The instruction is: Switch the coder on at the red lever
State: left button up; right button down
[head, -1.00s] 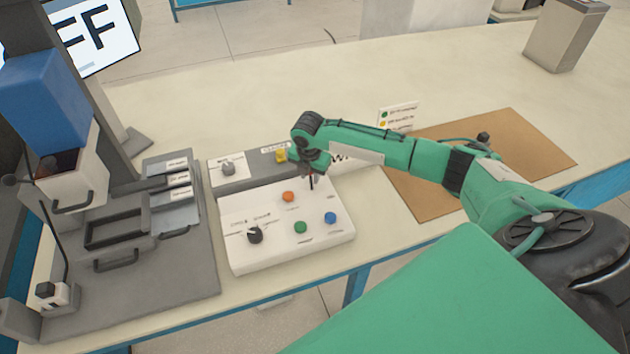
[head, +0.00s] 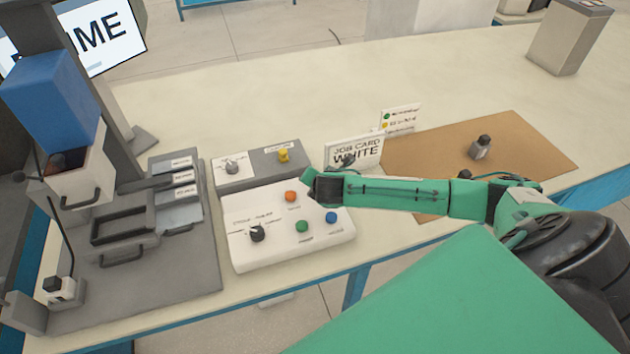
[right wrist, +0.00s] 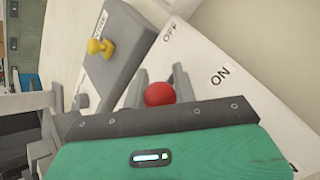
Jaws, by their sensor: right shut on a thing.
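The red lever's round knob (right wrist: 160,94) shows in the right wrist view between the two fingers of my right gripper (right wrist: 160,78), which is shut on it. The words OFF and ON are printed on the white panel (right wrist: 205,62) beyond it; I cannot tell which mark the lever points at. In the head view my right gripper (head: 309,187) is over the back right part of the white control box (head: 275,257), and my arm hides the lever. The screen (head: 103,38), the likely coder display, reads letters ending in "IME", partly hidden. My left gripper is not in view.
Orange (head: 291,196), green (head: 302,226) and blue (head: 331,217) buttons and a black selector (head: 257,233) are on the box. Behind stands a grey box (head: 258,172) with a yellow knob (head: 283,155), beside a job card (head: 353,152). A brown mat (head: 540,150) lies right.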

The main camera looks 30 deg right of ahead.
dwell(0.5)
jog(key=c, duration=1.1)
grip_release()
jog(key=shift+s, duration=0.1)
jog(key=b+v, duration=0.2)
jog(key=v, duration=1.1)
jog(key=shift+s+a, duration=0.2)
jog(key=shift+s, duration=0.1)
